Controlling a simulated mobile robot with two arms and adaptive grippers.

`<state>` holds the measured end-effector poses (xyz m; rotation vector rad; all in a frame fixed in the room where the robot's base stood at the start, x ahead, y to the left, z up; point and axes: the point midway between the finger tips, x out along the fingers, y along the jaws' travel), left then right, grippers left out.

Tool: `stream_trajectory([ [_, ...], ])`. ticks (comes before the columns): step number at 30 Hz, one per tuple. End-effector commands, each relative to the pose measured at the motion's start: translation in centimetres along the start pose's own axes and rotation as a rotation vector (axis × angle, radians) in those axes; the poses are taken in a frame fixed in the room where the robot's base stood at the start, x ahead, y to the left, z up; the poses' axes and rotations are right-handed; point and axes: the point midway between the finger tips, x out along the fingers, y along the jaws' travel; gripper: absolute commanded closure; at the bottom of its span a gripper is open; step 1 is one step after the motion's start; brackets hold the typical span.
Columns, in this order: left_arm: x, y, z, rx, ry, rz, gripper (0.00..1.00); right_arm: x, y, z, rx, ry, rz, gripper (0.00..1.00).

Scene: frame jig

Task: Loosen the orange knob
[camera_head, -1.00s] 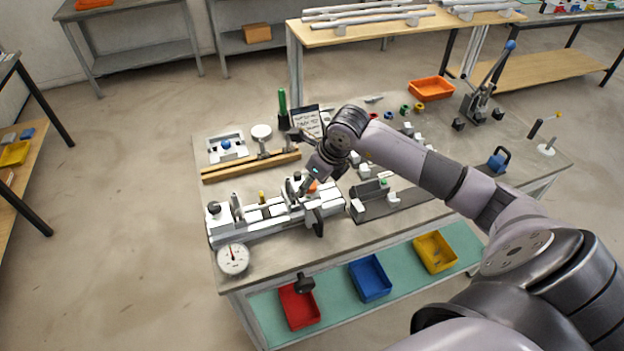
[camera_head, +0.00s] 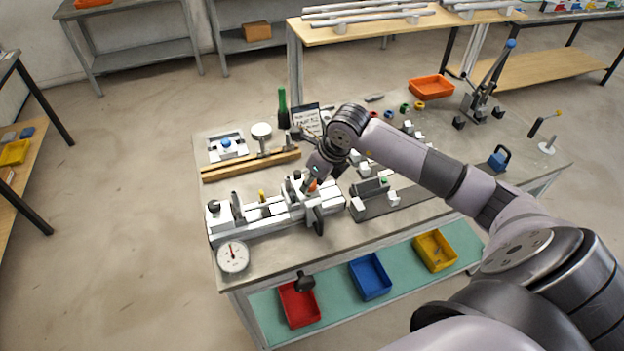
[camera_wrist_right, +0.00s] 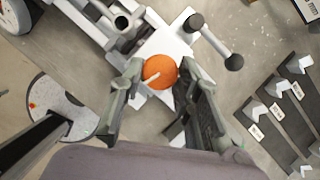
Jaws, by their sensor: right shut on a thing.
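The orange knob (camera_wrist_right: 160,71) is a round orange cap with a pale pointer line, on the white frame jig (camera_wrist_right: 168,42). In the head view the knob (camera_head: 312,186) is a small orange spot, partly hidden by my wrist, on the right part of the jig (camera_head: 262,219). My right gripper (camera_wrist_right: 158,78) has its two fingers on either side of the knob and is shut on it. In the head view my right gripper (camera_head: 310,182) points down at the jig. My left gripper is not in view.
A black-handled lever (camera_wrist_right: 215,42) stands close beside the knob. A dial gauge (camera_head: 233,257) sits at the bench's front left corner. Wooden bars (camera_head: 250,165) lie behind the jig. A block fixture (camera_head: 375,198) is to its right. Bins (camera_head: 370,277) stand on the lower shelf.

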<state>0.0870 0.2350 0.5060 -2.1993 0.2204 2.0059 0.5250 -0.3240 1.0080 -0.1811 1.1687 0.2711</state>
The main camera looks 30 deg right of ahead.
Motion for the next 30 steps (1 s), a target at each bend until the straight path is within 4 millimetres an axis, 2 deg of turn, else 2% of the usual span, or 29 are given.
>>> stream_trajectory([
  [5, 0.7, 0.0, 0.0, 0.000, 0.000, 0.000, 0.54, 0.1, -0.1, -0.1, -0.031, 0.000, 0.010, 0.97],
  [11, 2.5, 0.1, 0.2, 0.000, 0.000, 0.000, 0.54, 0.4, -0.3, -0.1, -0.127, -0.001, 0.049, 0.97],
  [21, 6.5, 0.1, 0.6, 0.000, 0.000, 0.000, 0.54, 0.5, -0.6, 0.0, -0.404, -0.003, 0.164, 0.97],
  [30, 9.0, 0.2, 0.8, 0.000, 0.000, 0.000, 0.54, 0.4, -0.7, 0.2, -0.666, -0.004, 0.274, 0.97],
])
